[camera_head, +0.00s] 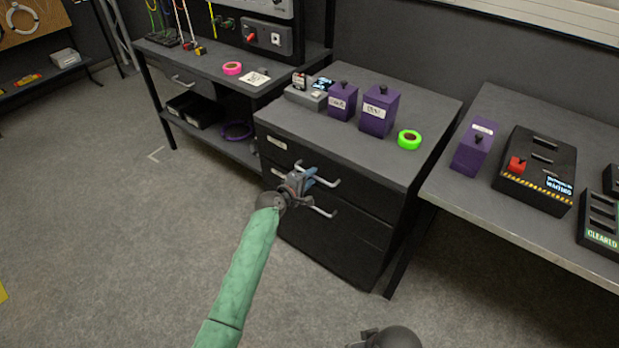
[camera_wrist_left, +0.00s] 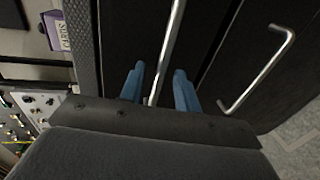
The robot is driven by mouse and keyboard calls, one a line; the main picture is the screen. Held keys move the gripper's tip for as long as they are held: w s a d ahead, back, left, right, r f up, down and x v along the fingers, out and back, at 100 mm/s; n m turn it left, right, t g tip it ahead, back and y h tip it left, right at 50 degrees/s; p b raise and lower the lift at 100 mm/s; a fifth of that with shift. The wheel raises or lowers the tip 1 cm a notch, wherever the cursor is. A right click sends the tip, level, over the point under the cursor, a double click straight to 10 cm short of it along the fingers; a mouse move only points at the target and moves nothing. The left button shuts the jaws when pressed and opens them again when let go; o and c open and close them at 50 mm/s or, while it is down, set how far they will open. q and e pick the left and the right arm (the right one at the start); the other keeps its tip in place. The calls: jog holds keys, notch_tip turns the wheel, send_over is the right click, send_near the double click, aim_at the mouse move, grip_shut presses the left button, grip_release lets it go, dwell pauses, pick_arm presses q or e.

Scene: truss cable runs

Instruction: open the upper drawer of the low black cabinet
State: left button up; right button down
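The low black cabinet (camera_head: 345,245) stands in the middle of the head view, with a grey top and drawers that look shut. Its upper drawer handle (camera_head: 321,177) is a pale bar; it also shows in the wrist view (camera_wrist_left: 168,45). The lower drawer handle (camera_head: 322,212) is below it, and at the right in the wrist view (camera_wrist_left: 268,70). My left gripper (camera_head: 308,180) is at the upper handle. In the wrist view its blue fingers (camera_wrist_left: 158,85) are apart, one on each side of the upper bar, with gaps visible. My right gripper's fingers are not seen.
On the cabinet top are two purple boxes (camera_head: 378,110), a grey device (camera_head: 308,94) and a green tape roll (camera_head: 409,139). A workbench (camera_head: 215,70) stands at the left and a table (camera_head: 480,205) close at the right. The floor (camera_head: 130,230) in front is clear.

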pick_arm(q)
jog(key=shift+w+d, duration=0.1)
grip_shut()
